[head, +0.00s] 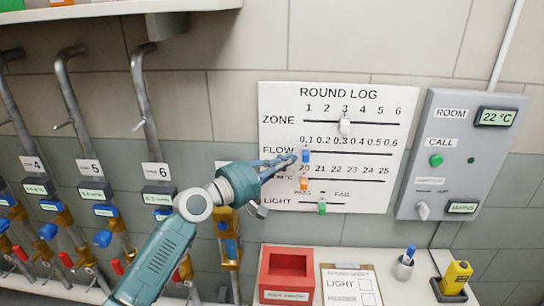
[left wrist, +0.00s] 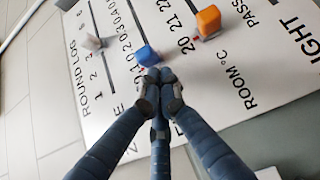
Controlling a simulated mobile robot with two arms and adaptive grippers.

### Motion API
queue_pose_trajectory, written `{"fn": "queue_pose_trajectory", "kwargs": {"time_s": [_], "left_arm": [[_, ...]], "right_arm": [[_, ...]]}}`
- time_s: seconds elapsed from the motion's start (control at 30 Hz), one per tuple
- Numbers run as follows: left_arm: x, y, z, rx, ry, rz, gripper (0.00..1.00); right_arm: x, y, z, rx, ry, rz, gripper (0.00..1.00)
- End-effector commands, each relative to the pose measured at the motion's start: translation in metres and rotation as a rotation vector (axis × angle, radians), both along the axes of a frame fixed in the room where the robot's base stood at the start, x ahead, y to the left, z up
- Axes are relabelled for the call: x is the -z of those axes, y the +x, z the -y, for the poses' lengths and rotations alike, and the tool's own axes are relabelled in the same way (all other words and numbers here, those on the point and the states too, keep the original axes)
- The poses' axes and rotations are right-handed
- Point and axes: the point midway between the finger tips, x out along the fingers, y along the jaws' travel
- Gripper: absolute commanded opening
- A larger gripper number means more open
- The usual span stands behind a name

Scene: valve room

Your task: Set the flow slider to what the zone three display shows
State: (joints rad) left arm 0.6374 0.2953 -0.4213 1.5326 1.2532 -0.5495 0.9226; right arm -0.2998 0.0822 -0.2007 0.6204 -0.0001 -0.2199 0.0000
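The round log board (head: 395,110) hangs on the wall. Its blue flow slider (head: 305,156) sits at the left end of the FLOW line, under 0,1. My left gripper (head: 290,160) is at the slider's left side, fingers pointing at it. In the left wrist view the blue slider (left wrist: 148,55) is just beyond the fingertips (left wrist: 158,76), which are drawn together with nothing visible between them. I cannot tell whether they touch it. The zone three display is not in view; pipe displays labelled 4, 5 and 6 show at left. My right gripper is not in view.
The white zone slider (head: 345,127) is at 3. The orange room slider (head: 304,183) is at 20, close below the flow slider. The green light slider (head: 322,208) is lower. A grey panel (head: 455,150) is at right. A red tray (head: 287,258) stands below.

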Motion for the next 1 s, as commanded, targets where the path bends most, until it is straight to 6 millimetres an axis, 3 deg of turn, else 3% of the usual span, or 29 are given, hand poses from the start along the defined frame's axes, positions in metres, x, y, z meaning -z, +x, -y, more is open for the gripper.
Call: {"fn": "queue_pose_trajectory", "kwargs": {"time_s": [0.47,0.8,1.0], "left_arm": [[0.001,0.000,0.008,0.001,0.001,-0.002,0.00],[-0.001,0.000,0.078,0.002,-0.003,-0.004,0.00],[0.001,-0.001,0.096,0.000,-0.001,-0.002,0.00]], "right_arm": [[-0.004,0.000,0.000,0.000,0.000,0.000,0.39],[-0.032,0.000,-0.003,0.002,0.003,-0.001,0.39],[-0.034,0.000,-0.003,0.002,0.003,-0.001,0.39]]}}
